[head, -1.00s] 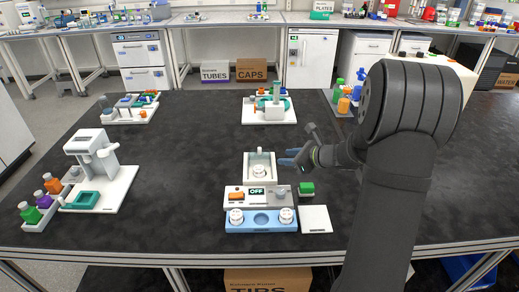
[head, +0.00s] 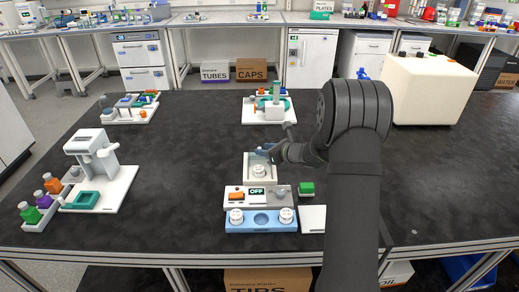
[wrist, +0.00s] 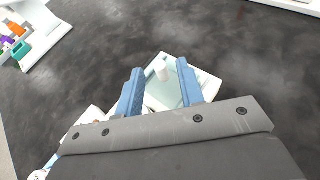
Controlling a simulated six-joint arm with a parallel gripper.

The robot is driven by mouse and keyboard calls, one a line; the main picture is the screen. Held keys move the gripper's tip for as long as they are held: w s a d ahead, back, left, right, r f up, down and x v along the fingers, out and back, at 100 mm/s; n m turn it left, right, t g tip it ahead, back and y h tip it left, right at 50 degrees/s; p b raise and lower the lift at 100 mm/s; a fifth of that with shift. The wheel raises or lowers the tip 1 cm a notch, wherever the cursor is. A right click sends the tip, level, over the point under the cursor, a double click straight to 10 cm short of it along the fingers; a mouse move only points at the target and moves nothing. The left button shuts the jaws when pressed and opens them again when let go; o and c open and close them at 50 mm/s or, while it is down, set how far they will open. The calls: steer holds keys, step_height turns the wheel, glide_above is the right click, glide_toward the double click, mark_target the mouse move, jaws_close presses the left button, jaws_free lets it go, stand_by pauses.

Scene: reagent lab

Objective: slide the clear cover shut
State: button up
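The device with the clear cover stands on the front middle of the dark bench. Its white housing (head: 248,168) holds a round white part, with a control panel (head: 240,197) reading OFF in front. In the wrist view, the pale see-through cover (wrist: 166,94) lies below my fingers, with an upright whitish knob (wrist: 162,72) on it. My gripper (wrist: 160,66) is open, its two blue fingers apart on either side of the knob. In the head view my gripper (head: 264,152) is at the back of the housing. I cannot tell whether the fingers touch the knob.
A light blue tray (head: 261,227) with round white pieces sits in front of the panel. A green block (head: 306,188) and a white plate (head: 311,218) are at its right. A white machine (head: 95,155) stands at left. Bench between them is clear.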

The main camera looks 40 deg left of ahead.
steer(key=shift+x, duration=1.75)
jaws_close()
steer(key=shift+d, duration=0.1)
